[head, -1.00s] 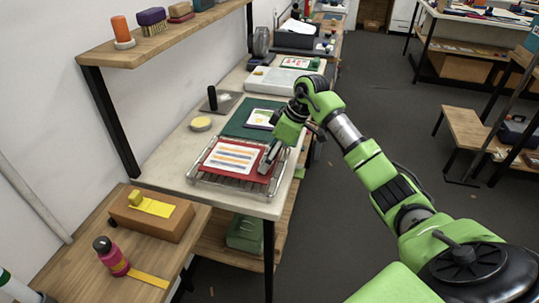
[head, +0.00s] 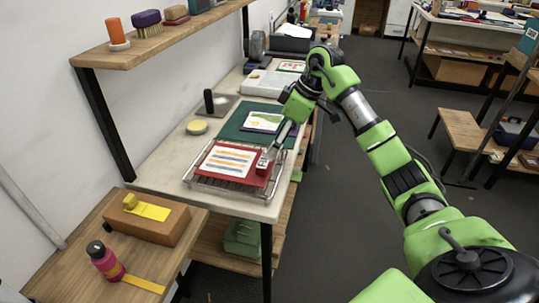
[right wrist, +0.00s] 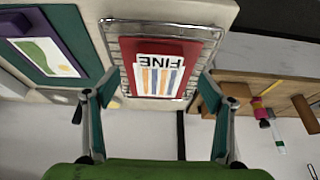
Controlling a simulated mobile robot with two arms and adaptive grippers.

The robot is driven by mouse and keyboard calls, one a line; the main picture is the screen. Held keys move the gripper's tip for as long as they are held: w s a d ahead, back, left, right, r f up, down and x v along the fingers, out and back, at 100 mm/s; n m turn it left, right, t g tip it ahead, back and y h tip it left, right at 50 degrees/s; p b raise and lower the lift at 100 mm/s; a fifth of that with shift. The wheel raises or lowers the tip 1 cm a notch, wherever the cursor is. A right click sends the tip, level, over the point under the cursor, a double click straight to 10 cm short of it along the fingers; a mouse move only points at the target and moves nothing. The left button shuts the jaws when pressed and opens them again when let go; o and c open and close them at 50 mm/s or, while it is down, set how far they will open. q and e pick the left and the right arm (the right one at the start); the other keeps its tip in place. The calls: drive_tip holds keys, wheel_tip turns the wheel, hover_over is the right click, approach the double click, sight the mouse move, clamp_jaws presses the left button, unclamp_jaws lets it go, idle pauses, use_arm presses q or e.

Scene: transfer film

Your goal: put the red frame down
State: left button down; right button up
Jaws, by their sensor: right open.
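The red frame (head: 254,175) lies flat on a wire rack (head: 232,187) on the pale bench, with a white sheet of coloured stripes on it. In the right wrist view the red frame (right wrist: 195,50) rests within the rack's rim (right wrist: 106,40), its sheet reading "FINE" upside down. A darker red block stands up on its edge nearest my gripper in the head view. My right gripper (head: 268,158) is open above that edge. In the right wrist view my right gripper's (right wrist: 157,84) fingers are spread apart, with nothing between them. My left gripper is out of view.
A green mat (head: 232,130) with a picture lies behind the rack. A yellow round pad (head: 197,127) and a black-handled tool (head: 208,103) are further left. A low wooden table in front holds a brown block (head: 150,222) and a pink bottle (head: 105,260).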

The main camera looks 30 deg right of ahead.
drive_tip(key=shift+v, duration=2.15)
